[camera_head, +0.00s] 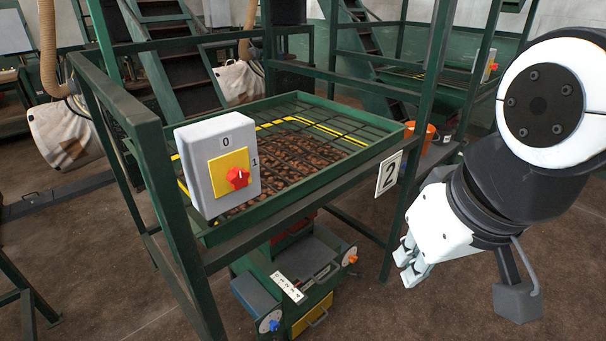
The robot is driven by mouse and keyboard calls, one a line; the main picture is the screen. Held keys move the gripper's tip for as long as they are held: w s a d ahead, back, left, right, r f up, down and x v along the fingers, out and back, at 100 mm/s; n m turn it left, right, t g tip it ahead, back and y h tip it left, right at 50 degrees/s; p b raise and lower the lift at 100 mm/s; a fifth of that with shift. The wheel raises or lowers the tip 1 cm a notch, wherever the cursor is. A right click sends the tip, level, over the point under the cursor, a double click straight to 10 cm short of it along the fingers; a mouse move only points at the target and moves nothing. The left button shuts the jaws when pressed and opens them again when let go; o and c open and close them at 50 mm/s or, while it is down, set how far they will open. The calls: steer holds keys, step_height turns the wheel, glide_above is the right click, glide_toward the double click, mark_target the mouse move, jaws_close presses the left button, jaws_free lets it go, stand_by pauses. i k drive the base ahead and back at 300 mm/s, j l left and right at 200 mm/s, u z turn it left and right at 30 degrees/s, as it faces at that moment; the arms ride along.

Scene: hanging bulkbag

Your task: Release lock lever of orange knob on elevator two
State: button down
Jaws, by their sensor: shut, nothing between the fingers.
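The orange knob (350,260) is a small disc on the right side of the green machine (330,284) under the grated table. Its lock lever is too small to make out. A number plate "2" (389,173) hangs on the table's right front corner. A second, blue knob (270,321) is at the machine's lower left. My gripper (405,270) is right of the orange knob, apart from it, fingers pointing down-left. It is shut and empty.
A grey switch box (219,160) with a red knob on a yellow plate is on the frame's front left. Green posts and rails (405,150) surround the table. An orange bucket (424,136) stands behind. Brown floor (470,300) is free at the lower right.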

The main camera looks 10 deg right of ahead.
mark_target(359, 275)
steer(key=l+u, duration=0.35)
steer(key=l, duration=1.15)
steer(key=k, duration=0.05)
